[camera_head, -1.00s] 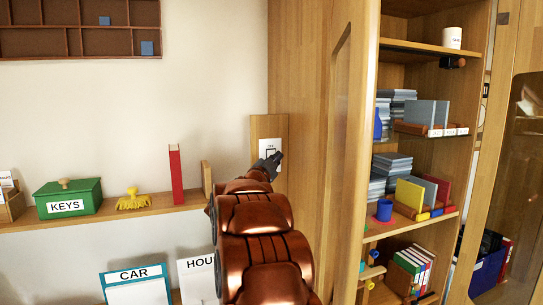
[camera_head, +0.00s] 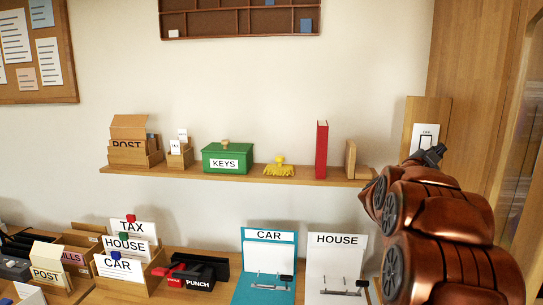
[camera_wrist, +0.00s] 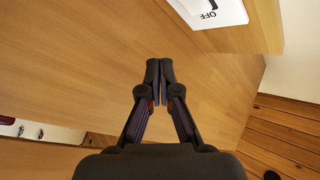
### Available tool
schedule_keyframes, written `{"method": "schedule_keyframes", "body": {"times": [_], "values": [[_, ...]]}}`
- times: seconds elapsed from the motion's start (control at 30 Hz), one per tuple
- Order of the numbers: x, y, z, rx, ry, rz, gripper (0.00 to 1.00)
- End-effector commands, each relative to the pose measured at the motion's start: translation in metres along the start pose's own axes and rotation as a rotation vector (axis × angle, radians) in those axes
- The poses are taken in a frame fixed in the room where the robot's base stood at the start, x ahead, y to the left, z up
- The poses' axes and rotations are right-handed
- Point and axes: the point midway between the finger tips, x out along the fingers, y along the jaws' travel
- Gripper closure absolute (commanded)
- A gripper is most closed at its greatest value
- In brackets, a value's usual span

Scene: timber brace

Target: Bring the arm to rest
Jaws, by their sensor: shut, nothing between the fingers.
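My gripper (camera_head: 434,154) is at the right of the head view, at the end of my copper-coloured arm, just below a white switch plate (camera_head: 425,137) on a wooden panel (camera_head: 429,108). In the wrist view, my gripper (camera_wrist: 160,82) has its fingers together with nothing between them. The switch plate (camera_wrist: 214,8) shows at the top of the wrist view, marked "OFF". The arm is stretched forward and hides part of the wall and the desk behind it.
A wall shelf (camera_head: 230,178) left of my arm holds a green KEYS box (camera_head: 227,158), a yellow object (camera_head: 279,169) and a red book (camera_head: 321,150). Below stand the CAR (camera_head: 266,266) and HOUSE (camera_head: 336,268) boards. A wooden cabinet side (camera_head: 480,100) rises at right.

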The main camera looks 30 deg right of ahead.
Motion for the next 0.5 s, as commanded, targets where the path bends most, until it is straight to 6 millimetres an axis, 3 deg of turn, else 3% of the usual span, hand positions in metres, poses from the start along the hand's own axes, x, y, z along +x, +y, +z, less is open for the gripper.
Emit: {"method": "schedule_keyframes", "body": {"times": [0.17,0.27,0.37,0.5], "values": [[-0.004,-0.005,0.004,-0.001,-0.02,-0.011,1.0],[-0.018,-0.023,0.022,-0.006,-0.098,-0.053,1.0],[-0.046,-0.051,0.052,-0.022,-0.232,-0.121,1.0],[-0.107,-0.09,0.098,-0.066,-0.461,-0.236,1.0]]}}
